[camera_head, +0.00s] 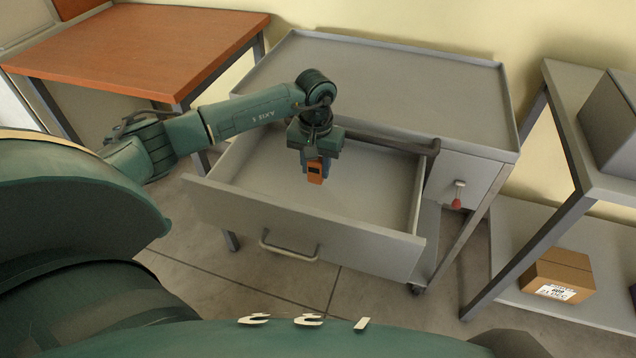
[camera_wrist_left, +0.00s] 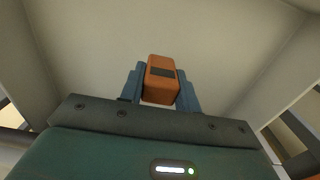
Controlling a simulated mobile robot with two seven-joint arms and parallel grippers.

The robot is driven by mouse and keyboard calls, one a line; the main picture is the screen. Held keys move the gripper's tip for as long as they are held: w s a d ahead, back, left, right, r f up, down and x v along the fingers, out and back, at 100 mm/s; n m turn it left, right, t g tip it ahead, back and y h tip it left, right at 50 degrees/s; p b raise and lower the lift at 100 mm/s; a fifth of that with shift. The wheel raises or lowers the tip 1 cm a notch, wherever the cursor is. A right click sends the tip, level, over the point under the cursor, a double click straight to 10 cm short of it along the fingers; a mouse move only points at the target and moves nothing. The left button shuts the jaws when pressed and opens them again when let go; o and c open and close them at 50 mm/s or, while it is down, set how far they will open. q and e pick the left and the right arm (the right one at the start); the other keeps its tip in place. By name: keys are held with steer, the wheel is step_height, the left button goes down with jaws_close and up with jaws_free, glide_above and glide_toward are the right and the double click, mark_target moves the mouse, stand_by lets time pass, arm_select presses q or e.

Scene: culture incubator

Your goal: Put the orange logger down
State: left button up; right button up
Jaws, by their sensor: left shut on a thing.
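The orange logger (camera_head: 315,172) is a small orange block with a dark face. My left gripper (camera_head: 317,166) is shut on it and points down over the open drawer (camera_head: 377,195) of the grey cabinet. In the left wrist view the logger (camera_wrist_left: 161,80) sits between the two blue fingers of my left gripper (camera_wrist_left: 161,92), with the pale drawer floor behind it. I cannot tell whether the logger touches the drawer floor. My right gripper is not in view.
The drawer looks otherwise empty. The cabinet top (camera_head: 400,85) is clear. An orange-brown table (camera_head: 140,50) stands at the left. At the right, a shelf (camera_head: 600,185) carries a grey box (camera_head: 612,120) and a cardboard box (camera_head: 558,275) below. A red-tipped key (camera_head: 457,200) sticks out of the cabinet.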

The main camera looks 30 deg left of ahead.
mark_target(316, 183)
arm_select(q)
step_height(316, 183, down, 6)
steer(key=shift+r, duration=0.1)
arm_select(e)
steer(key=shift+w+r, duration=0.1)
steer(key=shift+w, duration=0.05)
arm_select(q)
steer(key=shift+f, duration=0.25)
steer(key=o, duration=0.6)
steer(key=shift+b, duration=0.3)
steer(key=shift+o, duration=2.2)
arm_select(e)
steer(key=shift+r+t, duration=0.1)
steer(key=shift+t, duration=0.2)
arm_select(q)
steer(key=shift+r, duration=0.1)
